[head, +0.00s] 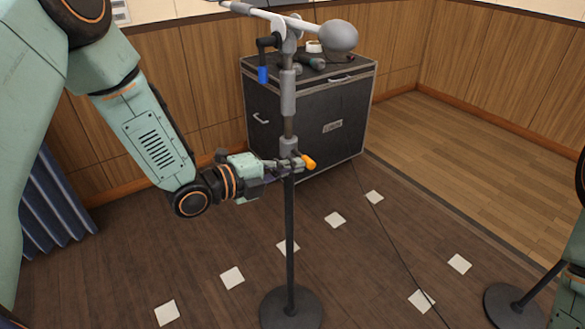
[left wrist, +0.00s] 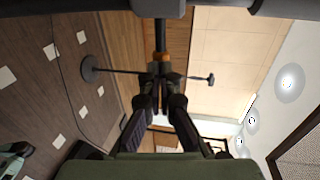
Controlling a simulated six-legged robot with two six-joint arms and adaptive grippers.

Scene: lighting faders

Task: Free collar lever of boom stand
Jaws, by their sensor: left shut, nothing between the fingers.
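The boom stand (head: 290,230) stands upright on a round dark base. Its grey collar (head: 289,147) sits partway up the pole, and an orange-tipped lever (head: 308,162) sticks out just below it to the right. My left gripper (head: 296,165) is at the lever, its fingers shut with nothing between them. In the left wrist view the collar (left wrist: 160,8) is at the top edge, with the dark lever stem (left wrist: 160,36) running toward my shut fingertips (left wrist: 160,70). Contact between fingertips and lever cannot be told. My right gripper is out of view.
A boom arm with a grey counterweight (head: 338,36) and a blue-tipped handle (head: 262,74) are above. A black case (head: 315,125) stands behind, small items on top. Another stand's base (head: 515,305) is at lower right. White floor squares (head: 232,278) mark open floor.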

